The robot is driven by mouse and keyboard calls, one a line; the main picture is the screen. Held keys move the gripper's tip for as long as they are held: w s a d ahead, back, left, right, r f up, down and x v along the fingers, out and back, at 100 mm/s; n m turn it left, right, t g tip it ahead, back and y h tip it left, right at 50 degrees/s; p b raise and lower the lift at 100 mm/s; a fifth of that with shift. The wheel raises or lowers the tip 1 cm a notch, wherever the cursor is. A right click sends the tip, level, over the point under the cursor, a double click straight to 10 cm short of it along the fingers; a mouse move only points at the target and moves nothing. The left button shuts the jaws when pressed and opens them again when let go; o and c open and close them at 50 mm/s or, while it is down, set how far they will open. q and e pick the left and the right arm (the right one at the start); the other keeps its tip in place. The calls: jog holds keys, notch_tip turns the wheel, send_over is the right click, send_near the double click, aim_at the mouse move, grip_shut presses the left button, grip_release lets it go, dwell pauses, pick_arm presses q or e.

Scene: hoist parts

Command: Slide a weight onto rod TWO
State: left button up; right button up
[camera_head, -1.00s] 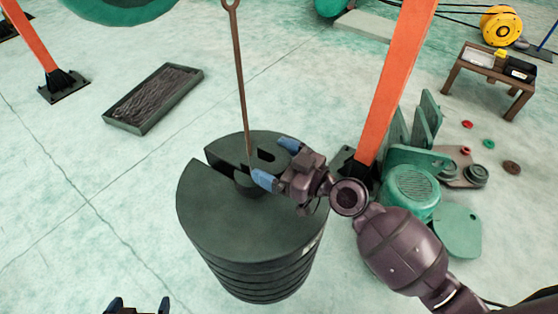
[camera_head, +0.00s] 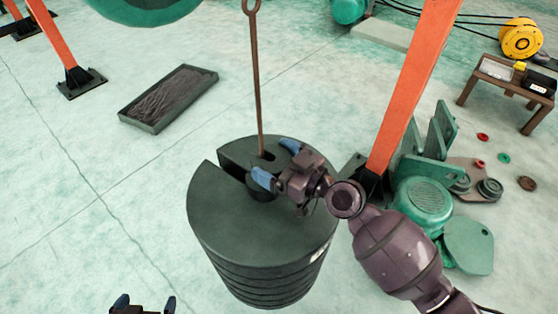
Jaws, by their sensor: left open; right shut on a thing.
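A stack of dark round weights (camera_head: 240,230) stands on the floor, with a slot in the top weight opening to its left edge. A thin brown rod (camera_head: 255,85) with an eye at its top reaches down to the top of the stack. No number shows on it. My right gripper (camera_head: 277,163) is at the middle of the top weight beside the rod's lower end, shut on what looks like the weight; the grip itself is mostly hidden. My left gripper (camera_head: 144,304) is open and empty at the bottom edge, only its tips in view.
An orange post (camera_head: 412,90) stands right behind the stack, near a green motor (camera_head: 424,203) and loose discs. A low tray (camera_head: 168,98) lies on the floor at the left. A small table (camera_head: 515,85) is at the far right.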

jog(key=shift+w+a+r, duration=0.3)
jog(key=shift+w+a, duration=0.35)
jog(key=shift+a, duration=0.1)
pick_arm(q)
jog(key=shift+a, duration=0.1)
pick_arm(e)
jog(key=shift+w+a, duration=0.1)
pick_arm(q)
jog(key=shift+s+f+b, duration=0.2)
jog(key=shift+f+b, duration=0.3)
jog(key=shift+f, duration=0.2)
pick_arm(e)
jog(key=shift+f, duration=0.6)
pick_arm(q)
jog(key=shift+s+f, duration=0.25)
jog(key=shift+f, duration=0.15)
pick_arm(e)
jog(key=shift+f, duration=0.35)
